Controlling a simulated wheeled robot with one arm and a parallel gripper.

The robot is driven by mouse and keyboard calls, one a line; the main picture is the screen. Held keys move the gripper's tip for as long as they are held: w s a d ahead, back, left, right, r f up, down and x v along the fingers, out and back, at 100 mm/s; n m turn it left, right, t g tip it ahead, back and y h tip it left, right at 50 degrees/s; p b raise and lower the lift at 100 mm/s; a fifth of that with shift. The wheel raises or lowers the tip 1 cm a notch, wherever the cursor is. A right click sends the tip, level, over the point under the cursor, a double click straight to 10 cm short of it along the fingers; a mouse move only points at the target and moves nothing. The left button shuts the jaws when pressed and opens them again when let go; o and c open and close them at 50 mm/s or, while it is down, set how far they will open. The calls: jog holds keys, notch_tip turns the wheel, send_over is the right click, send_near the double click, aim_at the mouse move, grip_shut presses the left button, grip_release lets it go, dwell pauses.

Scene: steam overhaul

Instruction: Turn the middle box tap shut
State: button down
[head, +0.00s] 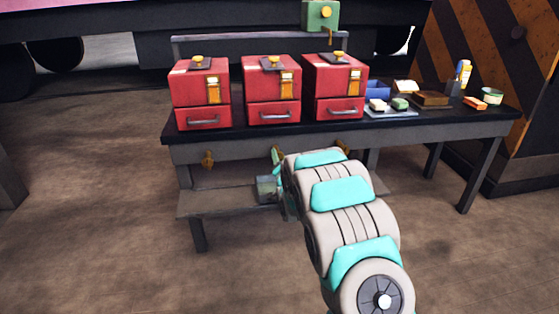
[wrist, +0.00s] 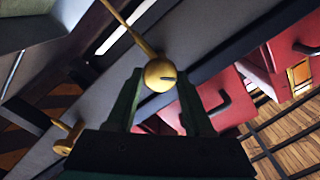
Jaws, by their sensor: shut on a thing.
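The middle red box (head: 272,85) stands on the bench between two like boxes. Below it, under the bench's front edge, my gripper (head: 278,155) is at the middle tap, which my gripper and arm mostly hide in the head view. In the wrist view the brass tap (wrist: 159,74) shows a round knob with a thin stem running up and left. The green fingers of my gripper (wrist: 160,88) stand on either side of the knob and are shut on it. The tap's angle is hard to judge.
A left tap (head: 208,159) and a right tap (head: 342,146) hang under the bench edge. A low shelf (head: 215,203) lies beneath. A green box (head: 320,15) stands behind, and small items lie on the bench (head: 440,122) at the right. The floor in front is clear.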

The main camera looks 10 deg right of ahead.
jog(key=m+b, duration=0.2)
jog(key=m, duration=0.1)
jog(key=m+b, duration=0.5)
jog(key=b, duration=0.1)
jog(key=shift+d+f+m, duration=0.1)
jog(key=shift+f+m, duration=0.2)
jog(key=shift+m, duration=0.1)
jog(key=shift+r+b, duration=0.1)
jog(key=shift+b, duration=0.35)
jog(key=shift+c, duration=1.6)
grip_release()
jog(key=s, duration=0.7)
jog(key=shift+s, duration=0.35)
